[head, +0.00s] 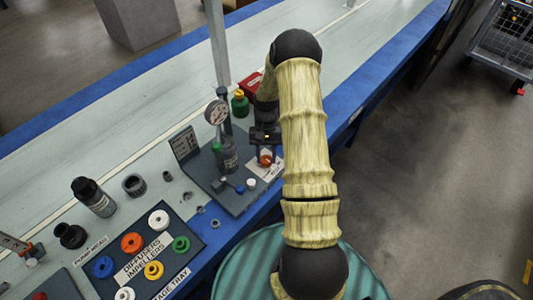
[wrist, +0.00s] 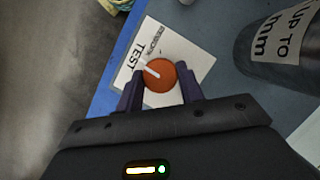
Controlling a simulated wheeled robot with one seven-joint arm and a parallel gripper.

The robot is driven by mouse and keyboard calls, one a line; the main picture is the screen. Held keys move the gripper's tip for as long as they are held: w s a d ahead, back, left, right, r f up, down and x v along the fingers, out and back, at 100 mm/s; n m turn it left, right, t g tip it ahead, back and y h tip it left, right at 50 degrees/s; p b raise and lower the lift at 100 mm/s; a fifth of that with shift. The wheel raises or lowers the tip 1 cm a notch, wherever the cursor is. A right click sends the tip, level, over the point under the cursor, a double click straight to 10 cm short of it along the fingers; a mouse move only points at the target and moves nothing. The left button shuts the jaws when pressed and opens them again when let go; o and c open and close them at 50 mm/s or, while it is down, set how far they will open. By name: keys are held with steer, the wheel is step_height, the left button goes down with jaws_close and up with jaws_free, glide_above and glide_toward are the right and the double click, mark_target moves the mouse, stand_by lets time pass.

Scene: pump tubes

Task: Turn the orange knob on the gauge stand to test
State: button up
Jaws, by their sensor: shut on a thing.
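The orange knob (wrist: 159,75) sits on a white label card (wrist: 186,48) on the gauge stand. A white bar on the knob slants up and left, towards the side where the printed word TEST stands. My gripper (wrist: 160,88) is shut on the knob, a dark finger on either side of it. In the head view, my gripper (head: 265,148) points down over the knob (head: 265,159), at the right end of the gauge stand (head: 237,203). The round dial gauge (head: 217,112) stands upright beside a grey cylinder (head: 226,155).
A blue lever and a white knob (head: 251,183) are near the stand's front. A green and yellow part (head: 240,103) and a red box (head: 250,85) stand behind.

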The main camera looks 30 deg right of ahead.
steer(key=shift+w+n, duration=0.1)
steer(key=shift+n, duration=0.2)
steer(key=o, duration=1)
steer(key=v, duration=1.7)
steer(key=shift+w+a+r+p, duration=0.1)
steer(key=shift+a+r+p, duration=0.05)
steer(key=shift+r+p, duration=0.15)
steer(key=shift+f, duration=0.15)
